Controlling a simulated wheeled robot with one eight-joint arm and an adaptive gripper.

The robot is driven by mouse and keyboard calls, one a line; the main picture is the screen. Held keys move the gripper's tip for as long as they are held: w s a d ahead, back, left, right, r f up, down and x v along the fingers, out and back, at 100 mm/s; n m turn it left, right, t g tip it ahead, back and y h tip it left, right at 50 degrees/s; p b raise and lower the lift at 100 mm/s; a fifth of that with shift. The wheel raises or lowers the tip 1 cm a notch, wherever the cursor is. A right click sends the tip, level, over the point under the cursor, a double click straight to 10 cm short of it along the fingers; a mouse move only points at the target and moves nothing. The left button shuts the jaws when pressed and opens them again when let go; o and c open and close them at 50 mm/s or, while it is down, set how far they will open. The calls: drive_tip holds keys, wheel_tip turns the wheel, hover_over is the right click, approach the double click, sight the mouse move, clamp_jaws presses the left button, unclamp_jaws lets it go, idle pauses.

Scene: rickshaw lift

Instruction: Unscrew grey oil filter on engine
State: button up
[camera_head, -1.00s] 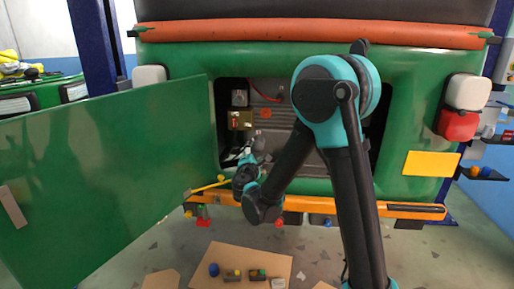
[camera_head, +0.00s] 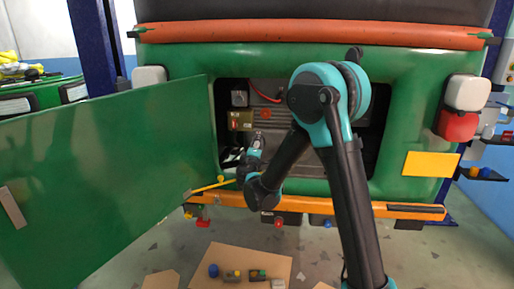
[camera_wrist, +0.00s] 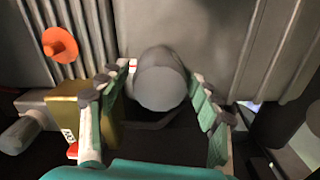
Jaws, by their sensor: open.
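The grey oil filter (camera_wrist: 162,80) is a short cylinder on the engine, seen nearly end-on in the wrist view. My gripper (camera_wrist: 160,100) is open, with one teal finger on each side of the filter and gaps between filter and fingers. The filter's end lies close to the line between the fingertips. In the head view my gripper (camera_head: 257,140) reaches into the engine bay of the green rickshaw. The filter cannot be made out there, behind my arm and gripper.
An orange cap (camera_wrist: 60,44) and a brass-coloured block (camera_wrist: 72,112) sit left of the filter. The open green door (camera_head: 110,170) stands left of the bay. A yellow rod (camera_head: 208,186) is near my wrist. A board with several small parts (camera_head: 225,256) lies on the floor.

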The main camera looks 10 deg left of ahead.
drive_tip(key=m, duration=0.9)
drive_tip(key=shift+m, duration=0.3)
